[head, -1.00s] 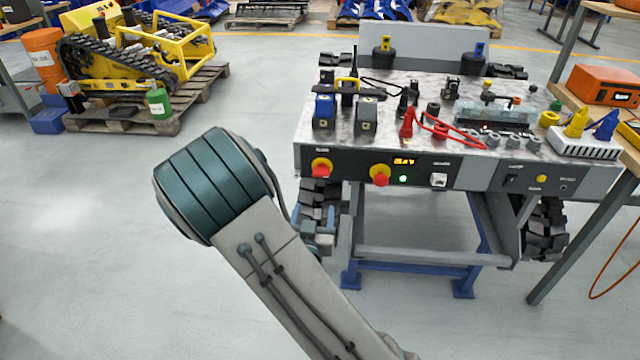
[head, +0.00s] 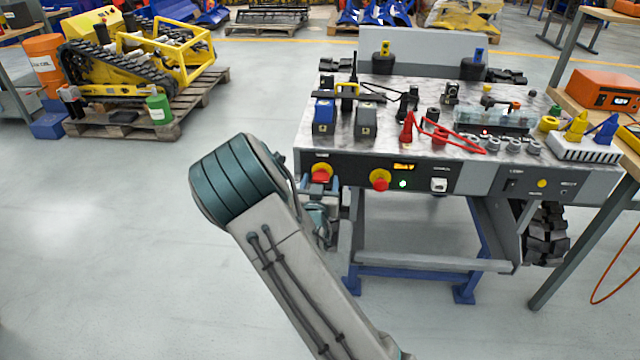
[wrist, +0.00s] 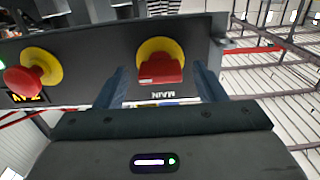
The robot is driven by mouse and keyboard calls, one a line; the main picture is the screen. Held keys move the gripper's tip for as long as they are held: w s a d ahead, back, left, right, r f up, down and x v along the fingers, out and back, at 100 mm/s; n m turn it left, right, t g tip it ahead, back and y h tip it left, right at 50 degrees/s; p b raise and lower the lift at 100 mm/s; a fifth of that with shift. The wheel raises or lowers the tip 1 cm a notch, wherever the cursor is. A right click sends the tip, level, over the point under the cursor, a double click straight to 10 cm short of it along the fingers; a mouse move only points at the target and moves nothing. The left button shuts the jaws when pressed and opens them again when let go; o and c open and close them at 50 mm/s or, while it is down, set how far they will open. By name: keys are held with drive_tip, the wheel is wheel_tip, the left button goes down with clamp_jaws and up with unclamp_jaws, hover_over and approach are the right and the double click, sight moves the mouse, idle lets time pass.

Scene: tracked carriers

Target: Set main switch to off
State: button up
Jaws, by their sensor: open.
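The main switch (wrist: 160,68) is a red handle on a round yellow plate, labelled MAIN, on the dark front panel. In the wrist view its handle lies crosswise, roughly along the panel. In the head view the switch (head: 321,172) is at the panel's left end. My gripper (wrist: 158,75) is open, with one finger on either side of the switch in the wrist view. I cannot tell whether the fingers touch the handle or how much depth separates them. In the head view my gripper (head: 320,215) is partly hidden behind my arm, just below the switch.
A red button (wrist: 25,80) on yellow sits beside the switch; the head view shows it too (head: 380,180). The bench top (head: 345,150) above holds boxes and red cables. A pallet (head: 185,120) with a yellow machine stands at the left. The floor between is clear.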

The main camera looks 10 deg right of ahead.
drive_tip(key=c, duration=1)
